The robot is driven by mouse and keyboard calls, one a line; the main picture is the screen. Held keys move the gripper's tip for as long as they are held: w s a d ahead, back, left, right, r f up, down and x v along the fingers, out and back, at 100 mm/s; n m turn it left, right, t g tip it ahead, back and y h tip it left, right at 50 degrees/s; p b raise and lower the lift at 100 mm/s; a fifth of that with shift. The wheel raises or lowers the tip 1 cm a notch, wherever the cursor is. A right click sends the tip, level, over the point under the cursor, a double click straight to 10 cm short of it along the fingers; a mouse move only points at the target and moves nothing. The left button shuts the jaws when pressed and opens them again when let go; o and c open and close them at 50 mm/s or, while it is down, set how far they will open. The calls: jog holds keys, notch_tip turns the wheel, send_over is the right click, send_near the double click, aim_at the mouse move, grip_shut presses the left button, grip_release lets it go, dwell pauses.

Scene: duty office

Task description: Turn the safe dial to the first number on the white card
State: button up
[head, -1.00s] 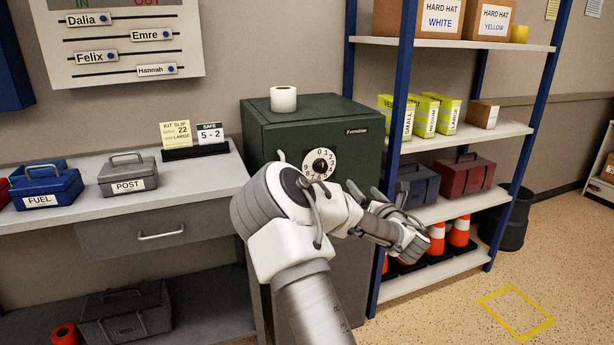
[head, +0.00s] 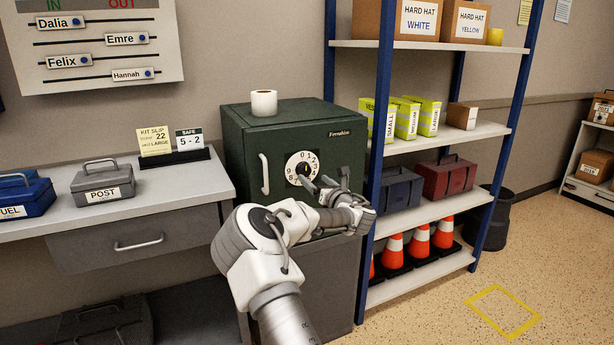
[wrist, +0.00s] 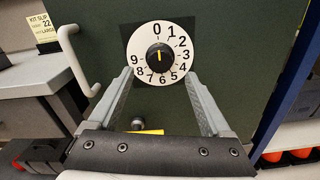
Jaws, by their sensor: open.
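The green safe (head: 240,140) stands between the desk and the shelf. Its dial (wrist: 142,43) is a white disc with numbers 0 to 9 around a black knob (wrist: 160,57). The knob's yellow mark points up, at about 0. The dial (head: 291,160) is partly covered by a finger in the head view. My gripper (wrist: 160,80) is open and empty in front of the safe door. Its fingertips lie either side of the dial's lower half in the wrist view, apart from the knob.
A vertical door handle (wrist: 80,62) is left of the dial. A blue shelf post (head: 376,170) stands close on the right. A paper roll (head: 263,102) sits on the safe. A yellow kit slip (head: 153,141) stands beside the card. Open floor lies at right.

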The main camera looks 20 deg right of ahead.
aim_at(306, 172)
jog(key=shift+w+b, duration=0.3)
jog(key=shift+w, duration=2.8)
jog(key=shift+a, duration=0.1)
grip_shut()
